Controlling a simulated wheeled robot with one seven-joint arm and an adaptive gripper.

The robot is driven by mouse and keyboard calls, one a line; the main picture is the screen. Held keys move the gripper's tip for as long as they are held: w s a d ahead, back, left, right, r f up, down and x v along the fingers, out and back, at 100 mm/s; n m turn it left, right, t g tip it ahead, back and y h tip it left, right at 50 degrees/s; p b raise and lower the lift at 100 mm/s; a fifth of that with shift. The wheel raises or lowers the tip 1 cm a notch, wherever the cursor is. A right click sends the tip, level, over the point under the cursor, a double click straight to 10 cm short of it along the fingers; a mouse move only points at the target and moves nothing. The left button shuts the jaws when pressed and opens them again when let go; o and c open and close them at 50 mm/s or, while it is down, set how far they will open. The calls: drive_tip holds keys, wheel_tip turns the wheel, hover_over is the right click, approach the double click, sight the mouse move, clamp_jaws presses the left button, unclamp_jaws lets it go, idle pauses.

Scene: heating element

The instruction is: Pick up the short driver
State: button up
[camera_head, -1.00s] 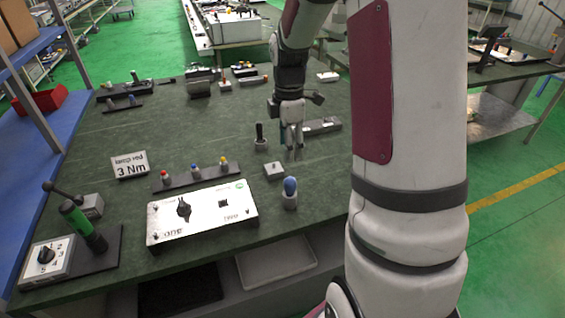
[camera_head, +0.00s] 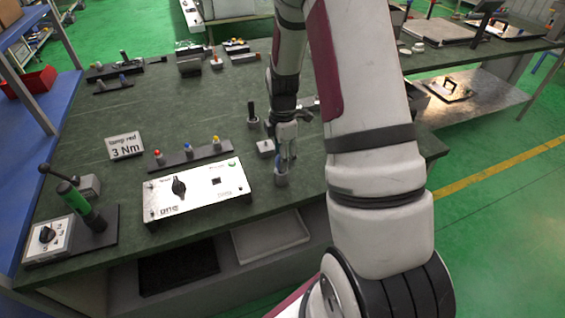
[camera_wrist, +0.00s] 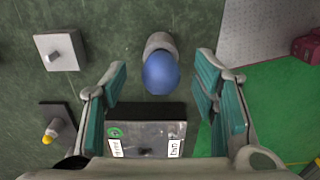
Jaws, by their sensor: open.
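The short driver with its round blue handle shows in the wrist view (camera_wrist: 161,74), standing in a light grey round holder (camera_wrist: 160,42). In the head view the holder (camera_head: 281,179) is near the table's front edge, and my gripper largely hides the blue handle. My gripper (camera_head: 287,152) points down just over it, jaws open and empty. In the wrist view the two teal-padded fingers (camera_wrist: 162,76) stand on either side of the blue handle, with gaps on both sides. I cannot tell how far the fingertips are above it.
A white control box (camera_head: 198,191) stands left of the holder, with a rail of coloured knobs (camera_head: 188,155) behind it. A small grey block (camera_head: 266,148) and a black upright tool (camera_head: 251,112) are close behind.

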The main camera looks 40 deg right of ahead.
drive_tip(key=shift+f, duration=1.3)
clamp_jaws()
drive_tip(key=shift+r, duration=0.1)
